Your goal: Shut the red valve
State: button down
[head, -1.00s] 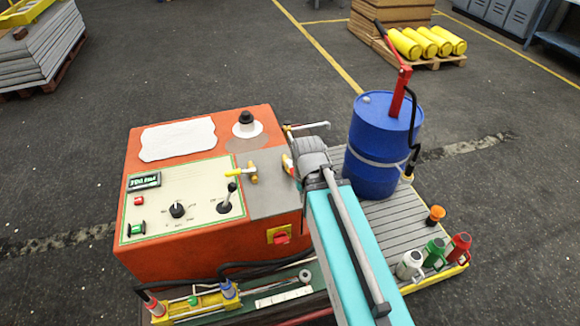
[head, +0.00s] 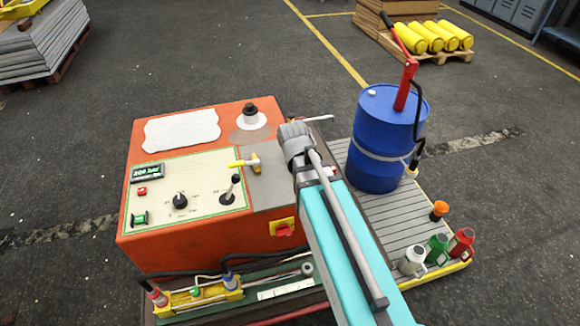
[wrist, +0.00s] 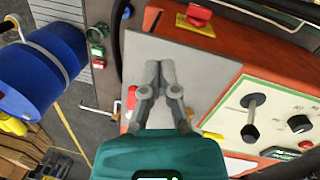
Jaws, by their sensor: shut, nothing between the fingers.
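A red valve handle (wrist: 131,97) shows in the wrist view at the left edge of the grey plate (wrist: 185,62), just left of my fingers. My gripper (wrist: 160,70) is shut and empty over the plate, apart from the handle in the picture. I cannot tell whether the fingers or the knuckle touch it.
The orange console (head: 200,236) carries a control panel with a lever (head: 230,188) and a knob (head: 180,201). A red switch on a yellow plate (head: 284,228) is on its side. A blue drum (head: 385,140) stands right of my arm. Small bottles stand at the front right.

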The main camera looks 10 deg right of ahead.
jog(key=w+a+r+n+h+b, duration=0.1)
jog(key=w+a+n+h+b, duration=0.1)
jog(key=w+a+n+h, duration=0.4)
jog(key=w+a+n, duration=0.5)
jog(key=w+n, duration=0.2)
jog(key=n, duration=0.1)
jog(key=shift+w+n+t+b, duration=0.15)
jog(key=shift+n+t+b, duration=0.25)
jog(key=b+x, duration=0.7)
jog(key=x, duration=0.3)
jog(key=shift+b, duration=0.4)
jog(key=shift+w+d+f+b, duration=0.1)
jog(key=shift+d+f+b, duration=0.1)
jog(key=shift+d, duration=0.8)
jog(key=shift+w+d+f+b, duration=0.1)
jog(key=shift+d+b, duration=0.05)
jog(key=shift+d, duration=0.8)
jog(key=shift+s+a, duration=0.1)
jog(key=shift+a, duration=0.05)
